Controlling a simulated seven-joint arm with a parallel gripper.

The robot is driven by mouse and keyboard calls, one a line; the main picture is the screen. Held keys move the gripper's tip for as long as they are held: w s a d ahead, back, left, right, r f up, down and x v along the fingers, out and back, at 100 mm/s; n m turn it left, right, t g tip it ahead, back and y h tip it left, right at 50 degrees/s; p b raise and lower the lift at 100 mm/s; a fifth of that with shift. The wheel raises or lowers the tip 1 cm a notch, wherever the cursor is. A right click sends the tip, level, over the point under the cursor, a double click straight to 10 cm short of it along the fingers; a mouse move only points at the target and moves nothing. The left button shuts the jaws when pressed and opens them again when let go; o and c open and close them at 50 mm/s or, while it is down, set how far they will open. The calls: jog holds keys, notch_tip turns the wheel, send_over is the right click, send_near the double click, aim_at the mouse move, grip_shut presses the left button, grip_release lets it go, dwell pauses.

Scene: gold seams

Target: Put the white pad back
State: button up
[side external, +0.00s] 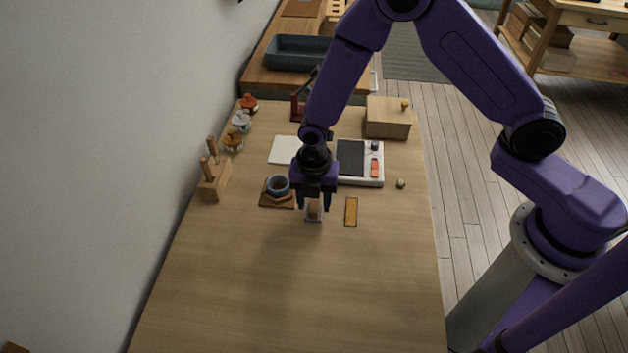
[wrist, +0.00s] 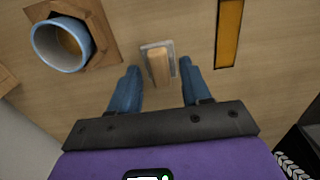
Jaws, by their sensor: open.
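A small pad with a pale grey-white base and a wooden grip (wrist: 158,66) is on the table, and its pale base also shows in the side external view (side external: 314,217). My gripper (side external: 314,207) is open above it, pointing down. In the wrist view the fingers of my gripper (wrist: 160,70) stand on either side of the wooden grip, with gaps showing between them and the grip. A flat white square (side external: 285,150) lies farther back on the table, partly behind my wrist.
A blue cup (side external: 277,185) sits on a brown wooden coaster (side external: 270,200) close on the left. A gold-yellow strip (side external: 351,212) lies on the right. Behind are a white device (side external: 372,165), a wooden box (side external: 388,118) and small jars (side external: 240,121). The front table is clear.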

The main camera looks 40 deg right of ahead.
aim_at(314, 205)
notch_tip(314, 205, up, 11)
jog(key=s+d+r+m, duration=0.5)
jog(key=s+d+m, duration=0.2)
jog(key=s, duration=0.5)
jog(key=s+d+r+m, duration=0.6)
jog(key=s+d+m, duration=0.1)
jog(key=s, duration=0.4)
jog(key=shift+s+d, duration=0.35)
jog(key=shift+d, duration=0.4)
